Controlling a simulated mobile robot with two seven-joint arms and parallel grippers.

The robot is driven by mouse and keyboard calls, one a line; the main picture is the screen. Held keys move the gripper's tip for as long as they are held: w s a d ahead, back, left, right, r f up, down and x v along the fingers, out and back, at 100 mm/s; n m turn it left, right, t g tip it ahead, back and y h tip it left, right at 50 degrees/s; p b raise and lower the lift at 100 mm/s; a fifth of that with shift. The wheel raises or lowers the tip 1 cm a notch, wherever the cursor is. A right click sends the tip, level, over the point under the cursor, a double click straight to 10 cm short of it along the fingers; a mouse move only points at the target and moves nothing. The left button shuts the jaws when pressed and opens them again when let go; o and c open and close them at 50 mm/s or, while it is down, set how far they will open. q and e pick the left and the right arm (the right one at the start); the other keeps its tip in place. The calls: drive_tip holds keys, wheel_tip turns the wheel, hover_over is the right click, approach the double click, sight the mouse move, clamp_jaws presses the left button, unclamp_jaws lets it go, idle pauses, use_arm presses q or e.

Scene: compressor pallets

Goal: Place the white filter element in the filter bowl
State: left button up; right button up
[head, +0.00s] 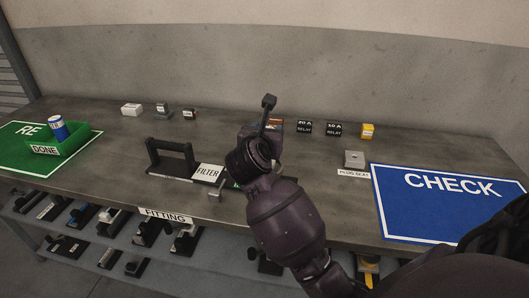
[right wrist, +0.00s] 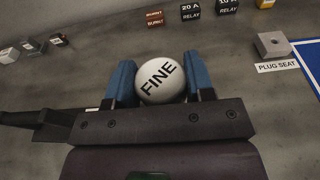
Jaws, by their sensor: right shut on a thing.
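The white filter element (right wrist: 161,80), round from above and lettered FINE, sits between the two blue fingers of my right gripper (right wrist: 163,84) in the right wrist view. The gripper is shut on it. In the head view my right arm reaches up to the middle of the bench, and its wrist hides the fingers and the element. I cannot make out the filter bowl; the arm covers the area right of the label. My left gripper is not in view.
A black stand (head: 170,157) is left of the label. A green DONE tray (head: 62,146) holds a blue can (head: 58,127). Relay blocks (head: 305,127), a yellow block (head: 367,131) and the plug seat (head: 354,158) stand behind. The blue CHECK mat (head: 440,210) is clear at right.

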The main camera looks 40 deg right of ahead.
wheel_tip(320, 180, down, 6)
drive_tip(key=shift+r+b, duration=0.15)
drive_tip(key=shift+b, duration=0.65)
drive_tip(key=o, duration=1)
drive_tip(key=shift+o, duration=0.9)
